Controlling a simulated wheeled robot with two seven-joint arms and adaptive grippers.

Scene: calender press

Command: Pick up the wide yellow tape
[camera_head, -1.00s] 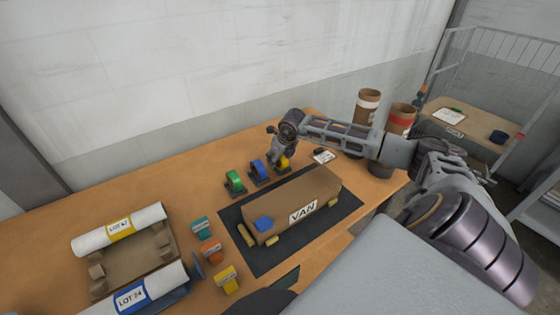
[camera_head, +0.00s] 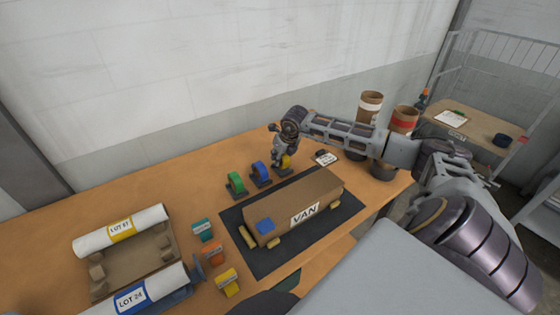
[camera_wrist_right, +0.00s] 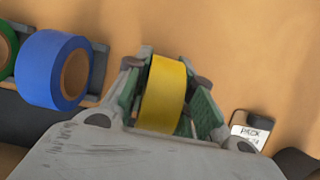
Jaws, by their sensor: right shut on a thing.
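The wide yellow tape (camera_wrist_right: 163,92) is a yellow roll between the fingers of my right gripper (camera_wrist_right: 168,100) in the right wrist view. My right gripper (camera_head: 283,160) is shut on it, pointing down at the back of the table. In the head view the yellow tape (camera_head: 286,162) shows only partly beside the fingers. Its holder (camera_head: 284,171) is just below; whether the tape is clear of it I cannot tell. A blue tape (camera_head: 259,169) and a green tape (camera_head: 235,182) stand in holders to the left. My left gripper is not in view.
A cardboard box marked VAN (camera_head: 300,205) lies on a dark mat (camera_head: 268,262) in front of the tapes. A small device (camera_head: 326,158) lies to the right of the gripper. Cardboard tubes (camera_head: 369,106) stand further right. The table's left back is clear.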

